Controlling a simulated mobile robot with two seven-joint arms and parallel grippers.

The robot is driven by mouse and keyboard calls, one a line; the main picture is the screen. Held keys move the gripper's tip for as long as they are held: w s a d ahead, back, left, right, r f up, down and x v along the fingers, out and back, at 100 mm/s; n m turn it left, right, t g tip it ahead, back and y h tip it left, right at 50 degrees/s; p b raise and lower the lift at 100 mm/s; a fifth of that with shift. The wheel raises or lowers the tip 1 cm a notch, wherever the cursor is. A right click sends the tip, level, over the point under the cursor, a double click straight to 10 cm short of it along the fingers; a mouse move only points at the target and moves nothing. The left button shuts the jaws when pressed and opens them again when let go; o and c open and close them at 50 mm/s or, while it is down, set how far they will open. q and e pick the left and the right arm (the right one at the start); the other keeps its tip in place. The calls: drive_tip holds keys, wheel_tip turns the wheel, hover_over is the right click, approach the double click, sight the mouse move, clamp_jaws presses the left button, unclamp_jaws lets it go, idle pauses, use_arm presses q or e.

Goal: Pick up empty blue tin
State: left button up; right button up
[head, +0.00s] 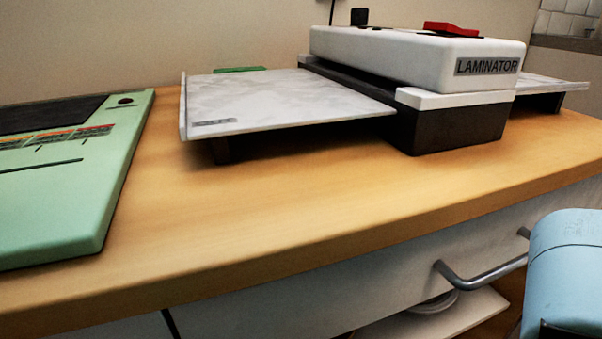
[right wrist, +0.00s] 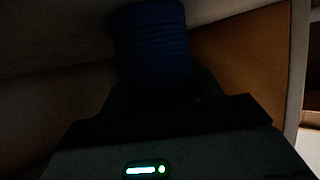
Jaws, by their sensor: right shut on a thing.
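The blue tin (right wrist: 150,40) is a dark blue ribbed cylinder in the right wrist view, at the top middle. My right gripper (right wrist: 152,92) is shut on its near end, with the dark fingers on either side of it. The picture is very dark, so the exact contact is hard to see. The tin's inside is hidden, so I cannot tell whether it is empty. The tin does not show in the head view. Neither gripper shows in the head view, and my left gripper is in no view.
In the head view a wooden counter (head: 290,215) holds a white laminator (head: 400,50) and a pale green device (head: 75,195). The front middle of the counter is clear. A metal handle (head: 480,278) sticks out below its edge. A wooden panel (right wrist: 245,70) stands right of the tin.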

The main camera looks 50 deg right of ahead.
drive_tip(key=shift+c, duration=0.2)
drive_tip(key=shift+s+d+r+p, duration=0.35)
drive_tip(key=shift+r+p, duration=0.2)
drive_tip(key=shift+p, duration=0.2)
wheel_tip(320, 180, up, 6)
drive_tip(key=p, duration=0.5)
drive_tip(key=s+d+p, duration=0.1)
drive_tip(key=s+d, duration=1.2)
drive_tip(key=d, duration=0.1)
